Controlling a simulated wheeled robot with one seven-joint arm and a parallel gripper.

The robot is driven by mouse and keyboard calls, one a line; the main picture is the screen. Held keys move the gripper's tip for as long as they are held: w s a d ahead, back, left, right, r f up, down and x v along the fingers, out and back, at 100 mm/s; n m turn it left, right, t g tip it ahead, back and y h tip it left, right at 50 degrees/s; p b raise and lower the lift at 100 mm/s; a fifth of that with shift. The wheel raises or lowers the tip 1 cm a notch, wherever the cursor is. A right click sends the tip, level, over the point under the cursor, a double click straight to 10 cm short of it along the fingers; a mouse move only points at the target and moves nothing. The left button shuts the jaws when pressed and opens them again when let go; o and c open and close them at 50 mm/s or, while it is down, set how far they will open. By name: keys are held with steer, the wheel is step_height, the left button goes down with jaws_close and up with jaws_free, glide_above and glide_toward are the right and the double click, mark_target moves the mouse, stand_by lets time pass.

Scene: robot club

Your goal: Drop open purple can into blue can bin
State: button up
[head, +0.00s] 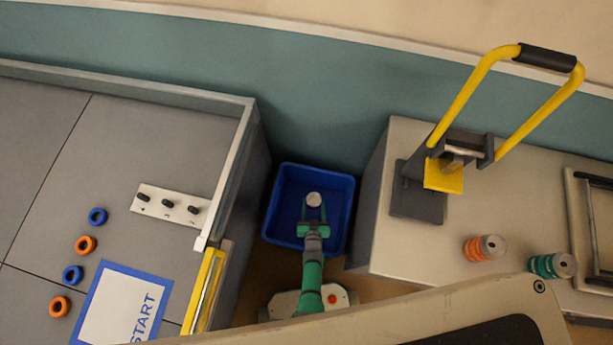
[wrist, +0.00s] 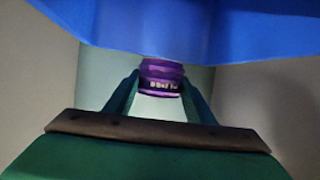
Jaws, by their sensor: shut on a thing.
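The blue can bin (head: 345,220) stands on the floor between two tables in the head view. My gripper (head: 313,215), green, reaches over the bin and is shut on the purple can (head: 314,199). Only the can's pale round top shows there, within the outline of the bin's opening. In the wrist view, the purple can (wrist: 160,78) is between the green fingers of my gripper (wrist: 160,88). The blue bin (wrist: 200,25) fills the top of that view. The can's height over the rim and whether it is open are hard to tell.
A yellow-handled can crusher (head: 443,175) stands on the right table (head: 400,240), with an orange can (head: 478,248) and a teal can (head: 545,265). The left table's raised edge (head: 232,165) is close to the bin. It holds several rings and a START sheet (head: 125,305).

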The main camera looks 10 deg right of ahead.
steer(key=shift+f, duration=0.1)
steer(key=o, duration=1.2)
steer(key=shift+s+a, duration=0.1)
steer(key=shift+s, duration=0.05)
steer(key=v, duration=1)
steer(key=shift+s+r, duration=0.25)
steer(key=shift+w, duration=0.1)
